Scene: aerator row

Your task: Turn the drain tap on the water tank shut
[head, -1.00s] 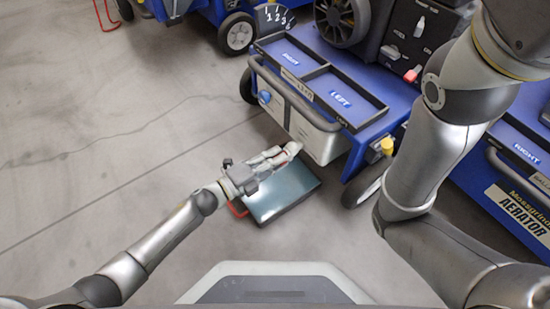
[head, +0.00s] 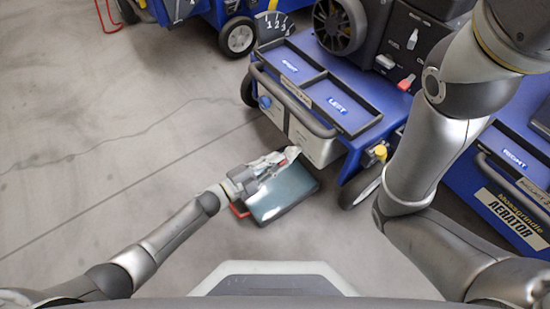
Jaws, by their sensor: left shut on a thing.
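The silver-grey water tank (head: 318,146) sits low in the front of the blue machine, under the black handle bar. My left gripper (head: 291,154) reaches in from the left, and its fingertips are at the tank's lower front edge. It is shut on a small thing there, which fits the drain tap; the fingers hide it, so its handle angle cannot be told. A blue round knob (head: 265,102) shows at the tank's left end. My right arm crosses the right side, but its gripper is out of view.
A flat dark pan (head: 300,208) with a shiny surface and red grip lies on the floor under my left gripper. A yellow knob (head: 379,152) sticks out beside the machine's front wheel (head: 355,190). Another blue aerator (head: 505,190) stands at right. The floor at left is clear.

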